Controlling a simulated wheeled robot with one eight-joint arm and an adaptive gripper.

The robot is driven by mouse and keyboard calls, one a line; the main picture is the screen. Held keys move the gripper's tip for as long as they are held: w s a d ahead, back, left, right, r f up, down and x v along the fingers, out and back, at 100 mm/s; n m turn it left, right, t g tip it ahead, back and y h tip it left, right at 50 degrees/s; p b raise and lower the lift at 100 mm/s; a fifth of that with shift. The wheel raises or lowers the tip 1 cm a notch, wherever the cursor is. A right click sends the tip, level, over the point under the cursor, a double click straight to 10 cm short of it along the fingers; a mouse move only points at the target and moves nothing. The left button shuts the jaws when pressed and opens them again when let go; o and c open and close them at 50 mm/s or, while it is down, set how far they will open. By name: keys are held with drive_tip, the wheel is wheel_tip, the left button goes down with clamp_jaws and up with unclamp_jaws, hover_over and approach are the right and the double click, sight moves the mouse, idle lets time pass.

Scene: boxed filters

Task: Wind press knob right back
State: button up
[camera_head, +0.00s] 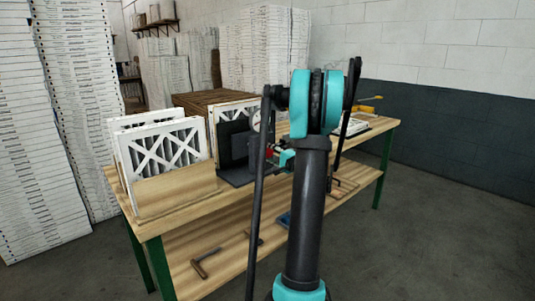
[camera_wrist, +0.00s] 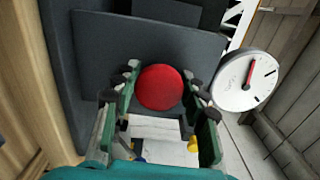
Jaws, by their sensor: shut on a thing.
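The red press knob (camera_wrist: 160,87) is round and sits between the two fingers of my gripper (camera_wrist: 163,92) in the wrist view. The fingers are shut on it, one on each side. Dark grey press plates (camera_wrist: 130,45) stand just behind the knob. In the head view the dark press (camera_head: 236,150) stands on the workbench, and the knob shows as a small red patch (camera_head: 269,153) partly hidden by my arm. My gripper is also partly hidden there.
A white round gauge with a red needle (camera_wrist: 245,80) is close to the right of my gripper. White-framed filters (camera_head: 165,150) stand in a wooden holder left of the press on the workbench (camera_head: 190,207). Tools lie on the lower shelf.

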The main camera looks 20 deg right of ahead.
drive_tip(key=n, duration=0.4)
drive_tip(key=shift+f+n, duration=0.15)
drive_tip(key=shift+n, duration=0.15)
drive_tip(key=n, duration=0.3)
drive_tip(key=shift+n, duration=0.3)
drive_tip(key=n, duration=0.4)
drive_tip(key=shift+d+f+n, duration=0.1)
drive_tip(key=shift+f+n, duration=0.05)
drive_tip(key=shift+n, duration=0.15)
drive_tip(key=n, duration=0.3)
drive_tip(key=shift+n, duration=0.3)
drive_tip(key=n, duration=0.4)
drive_tip(key=shift+d, duration=0.15)
drive_tip(key=n, duration=0.4)
drive_tip(key=shift+d, duration=0.1)
drive_tip(key=n, duration=0.3)
drive_tip(key=shift+n, duration=0.3)
drive_tip(key=shift+w+d+n, duration=0.1)
drive_tip(key=shift+n, duration=1.7)
